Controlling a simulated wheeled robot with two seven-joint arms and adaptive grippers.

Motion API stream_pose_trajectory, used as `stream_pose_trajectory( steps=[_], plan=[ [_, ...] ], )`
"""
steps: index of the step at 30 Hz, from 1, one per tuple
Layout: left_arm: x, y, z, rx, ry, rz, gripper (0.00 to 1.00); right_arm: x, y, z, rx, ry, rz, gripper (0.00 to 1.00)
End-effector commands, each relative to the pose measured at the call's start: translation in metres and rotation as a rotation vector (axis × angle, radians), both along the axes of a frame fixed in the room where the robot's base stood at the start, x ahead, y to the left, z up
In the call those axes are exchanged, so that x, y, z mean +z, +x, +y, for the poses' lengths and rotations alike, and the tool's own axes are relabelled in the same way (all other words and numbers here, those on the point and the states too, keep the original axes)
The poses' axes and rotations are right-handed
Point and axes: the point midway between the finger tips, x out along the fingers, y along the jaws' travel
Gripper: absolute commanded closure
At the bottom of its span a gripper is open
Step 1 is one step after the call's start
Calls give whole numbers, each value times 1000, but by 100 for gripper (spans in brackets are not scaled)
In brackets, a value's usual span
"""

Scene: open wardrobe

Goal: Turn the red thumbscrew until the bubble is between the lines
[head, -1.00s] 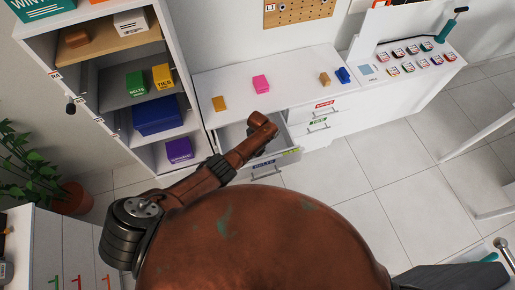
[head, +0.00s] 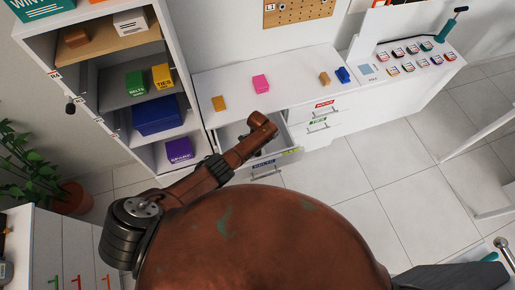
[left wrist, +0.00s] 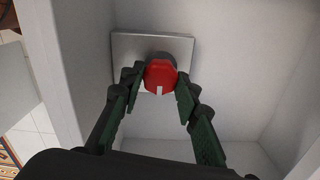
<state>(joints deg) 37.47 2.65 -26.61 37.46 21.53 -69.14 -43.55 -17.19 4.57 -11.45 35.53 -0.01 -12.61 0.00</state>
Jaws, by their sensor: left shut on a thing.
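The red thumbscrew (left wrist: 161,75) shows in the left wrist view, on a pale square plate (left wrist: 128,46) inside a white drawer-like box. It has a white mark at its lower edge. My left gripper (left wrist: 160,84) is shut on it, with one dark green finger on each side. In the head view my left arm reaches into the open drawer (head: 233,132) below the counter, and its fingers and the thumbscrew are hidden there. A small yellow-green strip (head: 290,152) lies at the drawer's front edge. I cannot make out a bubble or lines. My right gripper is not in view.
The white counter (head: 290,82) above the drawer carries a yellow block (head: 219,103), a pink block (head: 261,84), a tan block (head: 324,78) and a blue block (head: 343,75). An open wardrobe with boxes stands at left.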

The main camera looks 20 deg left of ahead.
Motion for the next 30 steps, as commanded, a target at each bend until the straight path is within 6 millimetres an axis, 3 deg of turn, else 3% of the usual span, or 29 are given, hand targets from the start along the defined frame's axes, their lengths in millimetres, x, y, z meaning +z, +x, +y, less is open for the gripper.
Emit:
stream_pose_trajectory(
  steps=[17, 18, 25, 30],
  plan=[
    [1, 1, -1, -34, -2, -2, 95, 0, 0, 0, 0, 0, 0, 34],
    [1, 1, -1, -34, -2, -2, 69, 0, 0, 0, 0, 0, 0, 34],
    [0, 0, -1, -33, -2, -1, 53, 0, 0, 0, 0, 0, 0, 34],
    [0, 0, 0, -33, -1, 0, 53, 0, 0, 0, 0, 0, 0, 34]
  ],
)
